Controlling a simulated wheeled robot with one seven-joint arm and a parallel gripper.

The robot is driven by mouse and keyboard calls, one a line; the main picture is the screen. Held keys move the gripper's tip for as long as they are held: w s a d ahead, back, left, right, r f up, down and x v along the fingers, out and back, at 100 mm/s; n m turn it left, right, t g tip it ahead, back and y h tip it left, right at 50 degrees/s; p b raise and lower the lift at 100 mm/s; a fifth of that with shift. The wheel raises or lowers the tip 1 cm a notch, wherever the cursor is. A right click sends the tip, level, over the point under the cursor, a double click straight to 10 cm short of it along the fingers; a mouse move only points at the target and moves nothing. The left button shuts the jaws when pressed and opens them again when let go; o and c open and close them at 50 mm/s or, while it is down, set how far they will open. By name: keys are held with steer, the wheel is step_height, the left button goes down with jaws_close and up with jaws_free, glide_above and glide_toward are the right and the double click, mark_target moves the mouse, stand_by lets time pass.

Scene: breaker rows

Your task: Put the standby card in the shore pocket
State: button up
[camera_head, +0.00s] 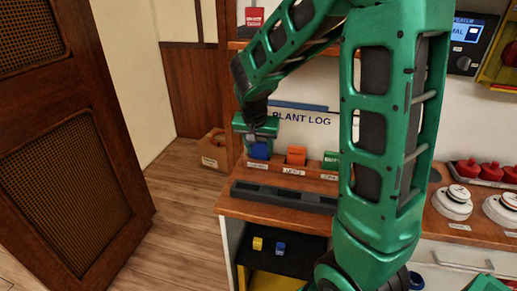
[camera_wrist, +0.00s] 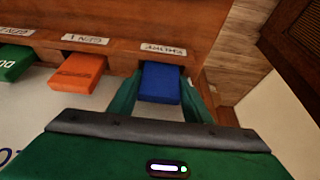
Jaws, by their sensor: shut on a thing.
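My gripper (camera_head: 258,138) is shut on a blue card (camera_wrist: 160,83), with a green finger on each side of it. The blue card also shows in the head view (camera_head: 259,151). Its end meets the wooden rack at the end pocket, whose upside-down label (camera_wrist: 163,50) seems to read SHORE. How deep it sits is hidden. Beside it an orange card (camera_wrist: 78,73) stands at the GEN 1 pocket, and it also shows in the head view (camera_head: 296,155). A green card (camera_wrist: 14,62) stands beyond that. I cannot read which card is the standby one.
A long dark tray (camera_head: 284,196) lies on the desk in front of the rack. A yellow block (camera_head: 257,243) and a blue block (camera_head: 280,249) sit on the shelf below. Red knobs (camera_head: 487,171) and white round devices (camera_head: 452,203) are at the right. A wooden door (camera_head: 60,130) stands left.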

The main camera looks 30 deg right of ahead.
steer(key=shift+s+f, duration=0.15)
steer(key=shift+f, duration=0.2)
steer(key=o, duration=1.2)
steer(key=shift+s+f, duration=0.1)
steer(key=shift+s, duration=0.05)
steer(key=shift+c, duration=0.2)
steer(key=shift+r, duration=0.45)
steer(key=w+v, duration=0.1)
steer(key=v, duration=1.1)
steer(key=s+d+f+n+g+y, duration=0.1)
steer(key=s+d+f, duration=0.1)
steer(key=s, duration=0.7)
steer(key=s+d+f+g+y, duration=0.1)
steer(key=s+d+f, duration=0.1)
steer(key=s, duration=0.7)
steer(key=s+d+f+n+g+y, duration=0.1)
steer(key=s+d+f, duration=0.1)
steer(key=s, duration=0.8)
steer(key=shift+f+n, duration=0.3)
